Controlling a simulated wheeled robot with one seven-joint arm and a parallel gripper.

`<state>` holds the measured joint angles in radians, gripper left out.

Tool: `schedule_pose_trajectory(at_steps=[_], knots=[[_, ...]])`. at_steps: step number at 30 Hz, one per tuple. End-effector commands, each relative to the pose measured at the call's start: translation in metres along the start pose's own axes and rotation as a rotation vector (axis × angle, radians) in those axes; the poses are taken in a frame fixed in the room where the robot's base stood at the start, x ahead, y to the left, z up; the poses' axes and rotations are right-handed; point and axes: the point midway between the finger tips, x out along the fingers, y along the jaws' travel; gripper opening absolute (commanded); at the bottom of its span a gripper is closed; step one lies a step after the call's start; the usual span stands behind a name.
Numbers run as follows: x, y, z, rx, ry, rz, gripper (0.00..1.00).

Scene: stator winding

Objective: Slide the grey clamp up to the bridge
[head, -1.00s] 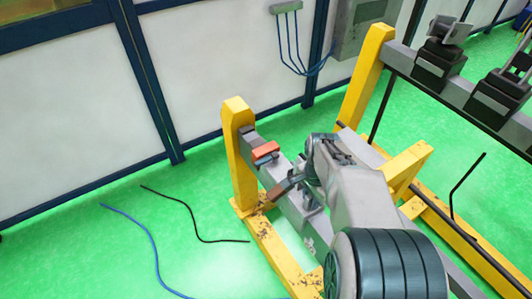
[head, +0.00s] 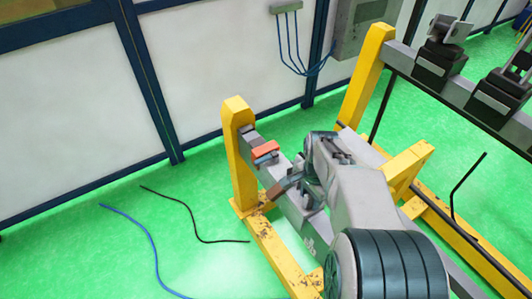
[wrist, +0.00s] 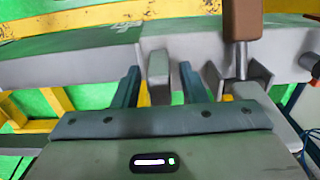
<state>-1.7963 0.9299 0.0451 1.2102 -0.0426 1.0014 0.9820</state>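A grey beam (head: 308,228) runs between yellow posts in the head view. A grey clamp with a brown handle (head: 284,186) sits on it beside my gripper (head: 314,192), partly hidden by my arm. In the wrist view the brown handle (wrist: 242,20) stands upright at the right. A grey upright tab (wrist: 158,76) stands between the two dark fingers of my gripper (wrist: 160,88), with a gap on each side. The fingers are apart. I cannot tell for sure which part is the bridge; an orange-topped block (head: 265,150) sits farther along the beam, near the post.
A yellow post (head: 240,155) stands at the beam's far end. A second beam with dark blocks (head: 440,60) is at the upper right. Loose black (head: 190,212) and blue (head: 148,240) cables lie on the green floor at the left.

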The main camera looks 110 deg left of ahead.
Motion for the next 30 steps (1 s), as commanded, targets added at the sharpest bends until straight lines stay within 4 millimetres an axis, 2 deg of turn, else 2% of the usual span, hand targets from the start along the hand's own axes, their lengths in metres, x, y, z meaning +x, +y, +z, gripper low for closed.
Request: schedule_pose_trajectory(at_steps=[11,30], knots=[[-0.006,0.0,0.0,0.0,0.0,0.0,0.38],[-0.081,0.0,0.0,0.0,0.0,0.001,0.38]])
